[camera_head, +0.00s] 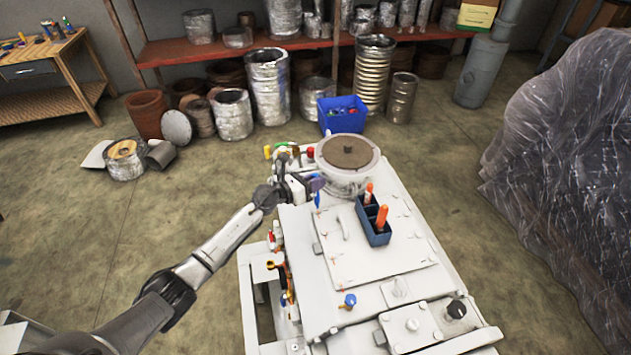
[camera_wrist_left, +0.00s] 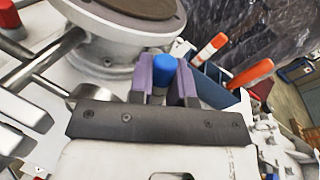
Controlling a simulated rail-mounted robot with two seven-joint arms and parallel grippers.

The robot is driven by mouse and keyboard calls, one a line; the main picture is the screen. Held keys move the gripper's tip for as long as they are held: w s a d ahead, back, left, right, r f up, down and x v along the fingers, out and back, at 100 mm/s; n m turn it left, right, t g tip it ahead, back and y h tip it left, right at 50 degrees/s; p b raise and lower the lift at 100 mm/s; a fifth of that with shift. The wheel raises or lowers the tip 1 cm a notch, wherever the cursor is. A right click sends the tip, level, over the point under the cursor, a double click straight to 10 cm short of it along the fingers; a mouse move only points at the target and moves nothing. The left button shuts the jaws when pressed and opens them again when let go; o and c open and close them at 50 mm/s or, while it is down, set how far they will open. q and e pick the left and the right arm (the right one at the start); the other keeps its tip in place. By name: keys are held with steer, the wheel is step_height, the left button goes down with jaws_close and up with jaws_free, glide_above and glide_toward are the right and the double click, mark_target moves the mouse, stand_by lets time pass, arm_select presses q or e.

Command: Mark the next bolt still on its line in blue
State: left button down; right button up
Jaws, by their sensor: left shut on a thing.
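My left gripper (camera_head: 316,188) is over the left edge of the white machine (camera_head: 300,225), just left of the round flanged port (camera_head: 345,178). In the left wrist view its purple fingertips (camera_wrist_left: 164,80) are shut on a blue marker (camera_wrist_left: 164,64), of which only the blue end shows between them. A raised white plate (camera_head: 370,262) on the machine has small orange-red marks near its edges; its bolts are too small to tell apart. A dark blue holder (camera_head: 376,236) on the plate holds orange markers (camera_head: 382,216), which also show in the left wrist view (camera_wrist_left: 250,74).
A blue knob (camera_head: 349,300) and a black knob (camera_head: 456,309) stand near the machine's front. Coloured fittings line its left side. A blue crate (camera_head: 342,116) stands behind it. A plastic-draped heap (camera_head: 570,150) is at right.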

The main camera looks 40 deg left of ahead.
mark_target(316, 175)
arm_select(q)
steer(key=shift+f, duration=0.15)
stand_by(0.5)
steer(key=shift+f+b, duration=0.4)
steer(key=shift+b, duration=0.15)
steer(key=shift+r, duration=0.15)
stand_by(0.6)
steer(key=shift+r+p, duration=1.35)
steer(key=shift+p, duration=0.05)
steer(key=shift+r+p, duration=1.5)
steer(key=shift+r, duration=0.1)
